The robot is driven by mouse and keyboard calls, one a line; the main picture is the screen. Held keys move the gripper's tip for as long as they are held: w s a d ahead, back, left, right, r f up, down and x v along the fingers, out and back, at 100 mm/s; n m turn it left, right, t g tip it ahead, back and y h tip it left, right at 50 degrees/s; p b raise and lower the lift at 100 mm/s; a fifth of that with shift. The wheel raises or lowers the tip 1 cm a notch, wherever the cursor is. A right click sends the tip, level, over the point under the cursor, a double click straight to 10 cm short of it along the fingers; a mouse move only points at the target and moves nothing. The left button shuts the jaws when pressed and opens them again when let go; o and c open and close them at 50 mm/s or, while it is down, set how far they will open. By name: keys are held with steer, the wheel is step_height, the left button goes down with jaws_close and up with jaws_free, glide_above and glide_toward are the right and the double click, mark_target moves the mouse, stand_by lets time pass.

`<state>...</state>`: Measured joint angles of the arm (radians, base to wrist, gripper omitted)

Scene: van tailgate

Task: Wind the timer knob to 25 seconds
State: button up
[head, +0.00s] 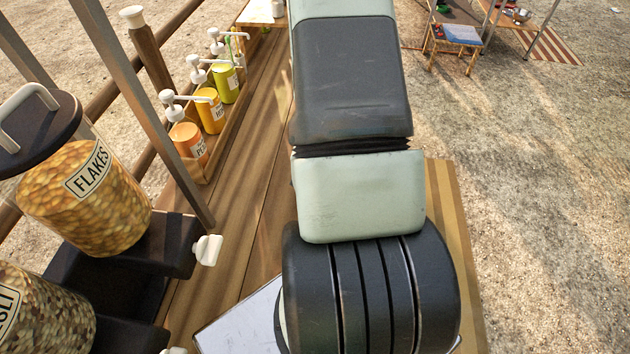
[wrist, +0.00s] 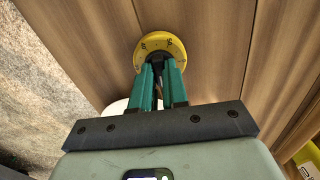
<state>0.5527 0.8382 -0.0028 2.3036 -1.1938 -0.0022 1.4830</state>
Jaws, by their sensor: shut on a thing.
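The timer (wrist: 168,44) shows in the wrist view as a round yellow dial with dark marks around its rim. It sits on the wooden boards near the top middle. My gripper (wrist: 159,70) reaches to the dial's centre with its two green fingers close together, shut on the timer knob. The knob itself is mostly hidden between the fingers, and the dial marks are too small to read surely. In the head view my own arm covers the middle, and neither the timer nor the fingertips show.
A wooden counter (head: 245,190) runs along the left of my arm. A rack holds several pump bottles (head: 208,110). A flakes dispenser (head: 85,200) and another dispenser (head: 45,315) stand at the left. A white round thing (wrist: 117,107) lies beside my fingers.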

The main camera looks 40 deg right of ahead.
steer(key=shift+m, duration=1.2)
steer(key=shift+m, duration=1.2)
steer(key=shift+m, duration=1)
steer(key=shift+m, duration=0.3)
